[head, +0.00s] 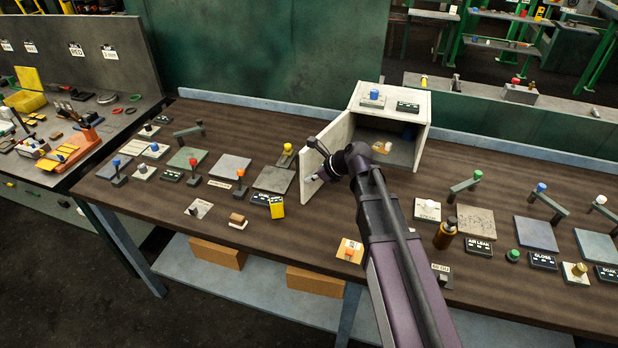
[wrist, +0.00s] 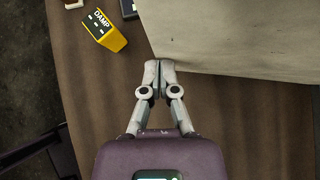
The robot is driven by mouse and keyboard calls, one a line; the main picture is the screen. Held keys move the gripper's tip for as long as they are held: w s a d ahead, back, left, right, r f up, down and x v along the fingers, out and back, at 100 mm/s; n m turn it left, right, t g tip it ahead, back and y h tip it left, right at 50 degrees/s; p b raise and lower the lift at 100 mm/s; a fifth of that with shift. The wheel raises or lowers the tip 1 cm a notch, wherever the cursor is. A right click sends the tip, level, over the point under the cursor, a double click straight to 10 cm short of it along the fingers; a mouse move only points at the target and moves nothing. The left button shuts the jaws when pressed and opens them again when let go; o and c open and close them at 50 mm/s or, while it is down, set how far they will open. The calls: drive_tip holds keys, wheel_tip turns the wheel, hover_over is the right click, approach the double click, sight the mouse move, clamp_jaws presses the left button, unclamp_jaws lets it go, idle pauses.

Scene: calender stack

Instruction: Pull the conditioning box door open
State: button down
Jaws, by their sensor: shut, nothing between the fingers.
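The conditioning box (head: 425,115) is a pale open-fronted cabinet at the back middle of the bench. Its door (head: 342,133) stands wide open, swung out to the left of the opening. My gripper (head: 312,178) is at the door's outer part in the head view, with fingers shut and empty. In the wrist view the shut fingertips (wrist: 156,64) are beside the lower left corner of a pale panel (wrist: 235,38), which looks like the door. I cannot tell whether they touch it. Small tan and white pieces (head: 381,147) lie inside the box.
A brown bottle (head: 445,234) and an orange-and-white card (head: 349,250) are near my arm. Levers and grey plates line the bench (head: 310,235) on both sides.

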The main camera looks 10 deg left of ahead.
drive_tip(key=shift+d, duration=0.2)
drive_tip(key=shift+s+d, duration=0.25)
drive_tip(key=shift+d, duration=0.15)
drive_tip(key=s+f+p+v, duration=0.1)
drive_tip(key=p+v, duration=0.6)
drive_tip(key=v, duration=0.5)
drive_tip(key=shift+s+d+f, duration=0.2)
drive_tip(key=shift+s+d, duration=0.1)
drive_tip(key=shift+d, duration=0.1)
